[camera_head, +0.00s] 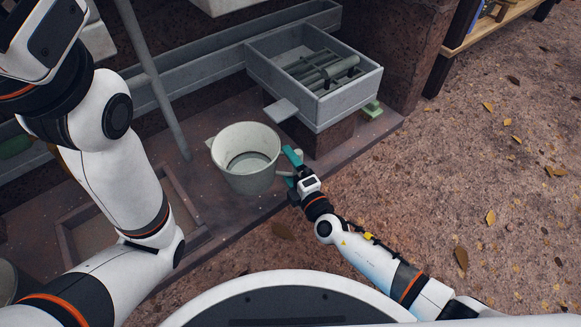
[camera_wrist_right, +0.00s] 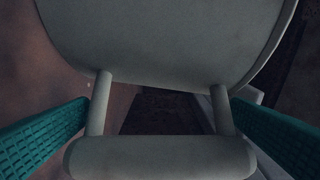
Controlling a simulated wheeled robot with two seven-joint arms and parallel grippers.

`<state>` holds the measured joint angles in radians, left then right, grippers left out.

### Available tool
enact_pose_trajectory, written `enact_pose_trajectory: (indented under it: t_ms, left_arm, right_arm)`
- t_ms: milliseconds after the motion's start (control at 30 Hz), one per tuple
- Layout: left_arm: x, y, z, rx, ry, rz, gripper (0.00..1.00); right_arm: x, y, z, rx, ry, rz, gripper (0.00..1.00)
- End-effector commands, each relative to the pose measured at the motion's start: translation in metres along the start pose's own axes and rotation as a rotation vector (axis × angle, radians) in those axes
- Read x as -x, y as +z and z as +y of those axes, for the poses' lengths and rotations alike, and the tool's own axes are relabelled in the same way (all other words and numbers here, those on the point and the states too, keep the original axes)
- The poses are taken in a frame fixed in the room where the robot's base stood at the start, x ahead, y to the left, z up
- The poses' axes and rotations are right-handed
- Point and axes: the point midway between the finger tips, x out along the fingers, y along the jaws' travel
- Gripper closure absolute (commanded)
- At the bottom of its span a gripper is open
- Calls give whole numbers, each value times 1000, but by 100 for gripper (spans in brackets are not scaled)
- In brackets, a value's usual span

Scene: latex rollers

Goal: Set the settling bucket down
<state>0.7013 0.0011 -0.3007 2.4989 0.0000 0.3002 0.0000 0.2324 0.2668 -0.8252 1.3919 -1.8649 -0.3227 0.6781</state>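The settling bucket (camera_head: 250,180) is a pale grey, upright, open-topped pail near the middle of the head view, apparently standing on the dark stone ledge. A dark ring shows inside it. Its side handle (camera_wrist_right: 160,158) fills the lower middle of the right wrist view, with two posts joining it to the bucket wall (camera_wrist_right: 170,45). My right gripper (camera_head: 291,170) is at the bucket's right side. Its teal fingers are spread, one on each side of the handle, with visible gaps in the wrist view. My left arm comes in from the left; its fingers are out of view.
A grey tray (camera_head: 326,116) holding several rollers or bars stands behind and right of the bucket. A slanted pole (camera_head: 158,85) rises behind left. A shallow frame (camera_head: 180,191) lies left on the ledge (camera_head: 225,217). Leaf-strewn ground (camera_head: 500,150) is open at right.

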Motion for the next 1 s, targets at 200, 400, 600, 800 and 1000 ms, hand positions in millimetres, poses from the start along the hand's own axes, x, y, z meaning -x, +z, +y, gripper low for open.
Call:
enact_pose_trajectory:
  t_ms: [200,400,600,800,1000]
  left_arm:
    - [0,0,0,0,1,0,53]
    - [-11,-4,3,0,1,2,53]
    - [-22,-7,5,0,2,1,53]
    - [-28,-9,6,0,2,1,53]
    - [-29,-10,6,0,2,0,53]
  right_arm:
    - [0,0,-3,-2,-1,-1,0]
    - [35,0,-4,2,4,-2,0]
    - [79,0,-4,2,4,-2,0]
    - [110,0,-4,1,1,-1,0]
    - [120,0,-3,0,-1,0,0]
